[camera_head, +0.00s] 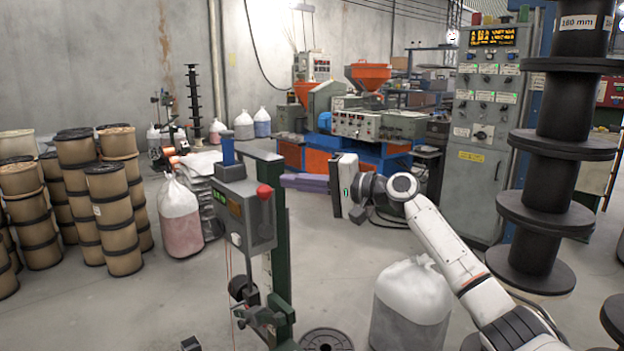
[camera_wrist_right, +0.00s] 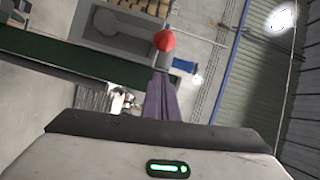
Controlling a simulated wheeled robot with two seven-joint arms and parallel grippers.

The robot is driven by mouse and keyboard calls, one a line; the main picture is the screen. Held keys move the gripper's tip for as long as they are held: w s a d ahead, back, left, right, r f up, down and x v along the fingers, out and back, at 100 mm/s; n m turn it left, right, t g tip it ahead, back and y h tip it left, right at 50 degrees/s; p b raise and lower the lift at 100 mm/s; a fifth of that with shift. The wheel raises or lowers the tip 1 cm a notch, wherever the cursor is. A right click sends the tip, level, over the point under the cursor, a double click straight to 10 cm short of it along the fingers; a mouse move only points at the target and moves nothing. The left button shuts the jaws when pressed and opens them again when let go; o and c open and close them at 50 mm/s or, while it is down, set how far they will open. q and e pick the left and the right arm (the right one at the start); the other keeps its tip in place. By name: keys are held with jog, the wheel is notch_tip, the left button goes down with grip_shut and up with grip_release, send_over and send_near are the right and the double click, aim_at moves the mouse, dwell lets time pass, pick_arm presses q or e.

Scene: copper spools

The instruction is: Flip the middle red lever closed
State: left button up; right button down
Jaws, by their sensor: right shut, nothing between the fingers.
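One red lever knob (camera_head: 264,191) shows on the right side of a grey control box (camera_head: 236,212) mounted by a green post (camera_head: 279,255). My right gripper (camera_head: 286,181) comes from the right; its purple fingers are shut and empty and point left, close to the post and knob. In the right wrist view the red knob (camera_wrist_right: 164,40) shows just beyond my fingertips (camera_wrist_right: 160,78), in front of the grey box (camera_wrist_right: 115,28). I cannot tell whether they touch. No other red lever can be told apart on this box. My left gripper is not in view.
A white bag (camera_head: 410,305) stands on the floor below my right arm. A stack of black spools (camera_head: 545,220) is at the right. Copper spools (camera_head: 115,215) stand at the left, with a bag of reddish material (camera_head: 181,222) nearby. Orange and blue machinery (camera_head: 350,125) is behind.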

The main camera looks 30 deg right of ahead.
aim_at(265, 212)
jog(key=shift+s+a+f, duration=0.15)
jog(key=shift+s+a, duration=0.1)
jog(key=shift+a, duration=0.4)
jog(key=shift+s+a+f, duration=0.1)
jog(key=shift+s+a, duration=0.15)
jog(key=shift+a, duration=0.4)
jog(key=shift+a, duration=0.1)
